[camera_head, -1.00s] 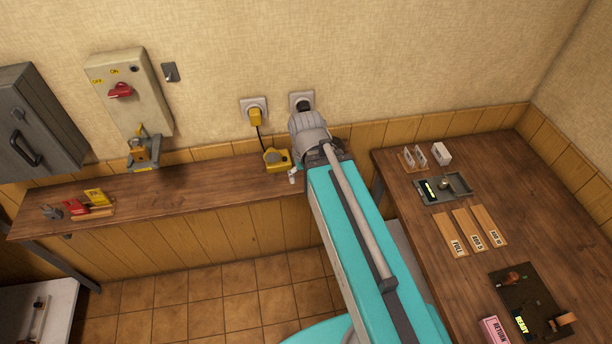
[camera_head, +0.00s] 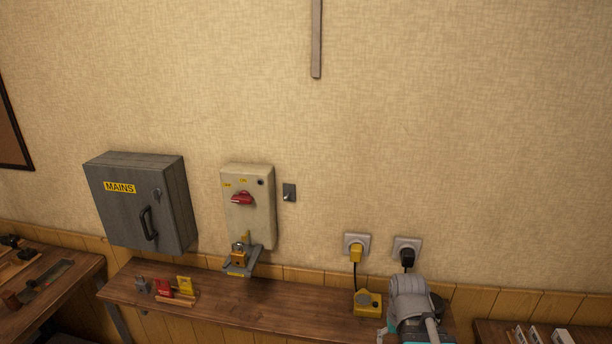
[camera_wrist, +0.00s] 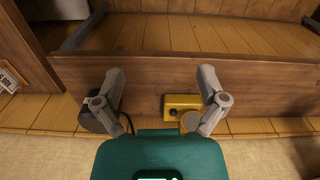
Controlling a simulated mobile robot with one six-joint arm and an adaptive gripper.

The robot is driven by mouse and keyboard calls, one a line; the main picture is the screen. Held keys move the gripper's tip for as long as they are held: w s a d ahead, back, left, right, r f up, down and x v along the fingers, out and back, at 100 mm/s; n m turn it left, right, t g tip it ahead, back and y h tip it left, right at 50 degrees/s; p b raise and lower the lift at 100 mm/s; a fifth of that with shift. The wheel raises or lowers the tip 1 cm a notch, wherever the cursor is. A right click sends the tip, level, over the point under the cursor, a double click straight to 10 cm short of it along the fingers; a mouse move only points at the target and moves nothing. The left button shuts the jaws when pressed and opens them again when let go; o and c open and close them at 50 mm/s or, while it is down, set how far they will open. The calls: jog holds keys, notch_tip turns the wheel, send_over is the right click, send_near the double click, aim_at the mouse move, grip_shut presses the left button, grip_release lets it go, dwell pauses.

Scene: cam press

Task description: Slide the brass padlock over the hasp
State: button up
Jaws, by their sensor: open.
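The brass padlock (camera_head: 238,256) appears to sit on a small grey bracket (camera_head: 243,268) under the cream switch box, in the head view. A narrow brass-coloured upright (camera_head: 246,238), perhaps the hasp, stands just behind it. They are too small to tell whether the padlock is around the hasp or only beside it. My gripper (camera_wrist: 160,92) is open and empty in the wrist view, its two grey fingers spread above the wooden shelf. In the head view my arm's end is at the lower right, well right of the padlock. The padlock is not in the wrist view.
The cream switch box (camera_head: 258,205) has a red handle (camera_head: 241,198). A grey MAINS cabinet (camera_head: 140,205) hangs left of it. Red and yellow items (camera_head: 163,288) lie on the shelf (camera_head: 255,308). A yellow device (camera_head: 368,303) sits near my arm, and between my fingers in the wrist view (camera_wrist: 180,106).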

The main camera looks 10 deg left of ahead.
jog(key=shift+a+n, duration=0.55)
jog(key=shift+n, duration=0.15)
jog(key=n+t+h+p, duration=0.15)
jog(key=n+t, duration=0.55)
jog(key=n, duration=1)
jog(key=n+t+y+p, duration=0.15)
jog(key=n+t, duration=0.65)
jog(key=n, duration=0.9)
send_near(239, 259)
notch_tip(239, 259, up, 4)
jog(key=s+a+h, duration=0.1)
jog(key=s+a, duration=0.1)
jog(key=shift+s, duration=0.2)
jog(key=shift+f, duration=0.1)
jog(key=b+x, duration=0.2)
jog(key=x, duration=0.6)
jog(key=shift+w+f, duration=0.15)
jog(key=shift+w, duration=0.05)
